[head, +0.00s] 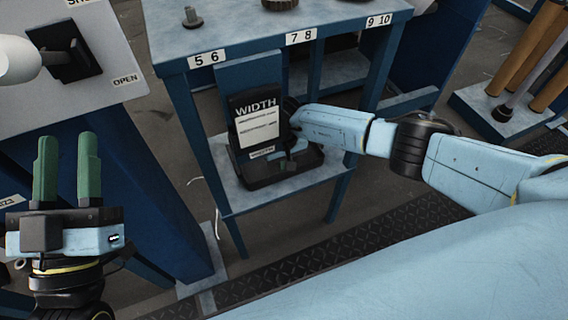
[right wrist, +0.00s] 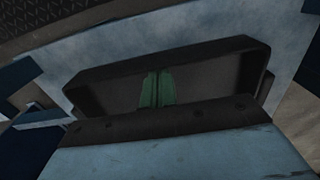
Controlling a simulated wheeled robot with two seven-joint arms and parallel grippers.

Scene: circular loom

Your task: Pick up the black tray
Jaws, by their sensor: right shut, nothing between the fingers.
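The black tray (head: 262,178) sits on the low shelf of a blue stand, with an upright back panel carrying a white "WIDTH" label (head: 257,122). My right arm reaches to it from the right.
The blue stand (head: 270,33) has a top above the tray, marked with number labels, and legs on either side. A grey panel with a black switch (head: 70,55) is at the upper left. Wooden rollers (head: 528,50) stand at the upper right.

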